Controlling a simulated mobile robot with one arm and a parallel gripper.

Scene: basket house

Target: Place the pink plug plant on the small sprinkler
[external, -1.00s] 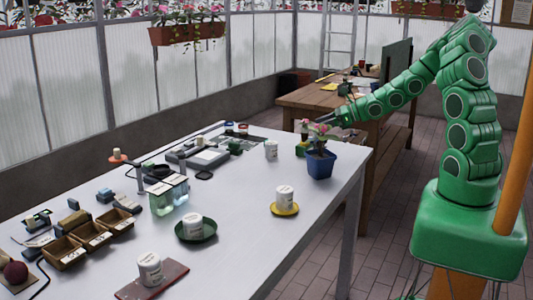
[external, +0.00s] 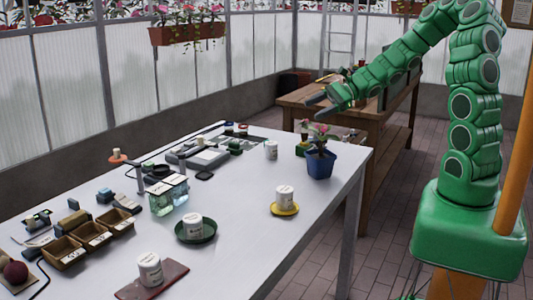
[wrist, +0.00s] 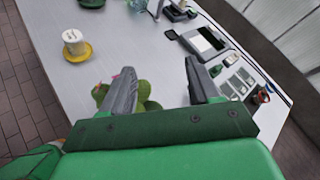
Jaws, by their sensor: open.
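A plant with pink flowers and green leaves stands in a blue pot (external: 320,165) near the table's right edge. In the wrist view its round green foliage (wrist: 145,91) shows behind and beside the left finger, with pink bits above it; the pot is hidden there. I cannot tell which of the small items on the table is the small sprinkler.
White cups stand on a yellow saucer (external: 290,210), a green saucer (external: 210,236) and a dark red mat (external: 176,272). Glass jars (external: 165,199), wooden boxes (external: 65,256) and an orange-topped item (external: 117,155) stand to the left. The white table's front right is clear.

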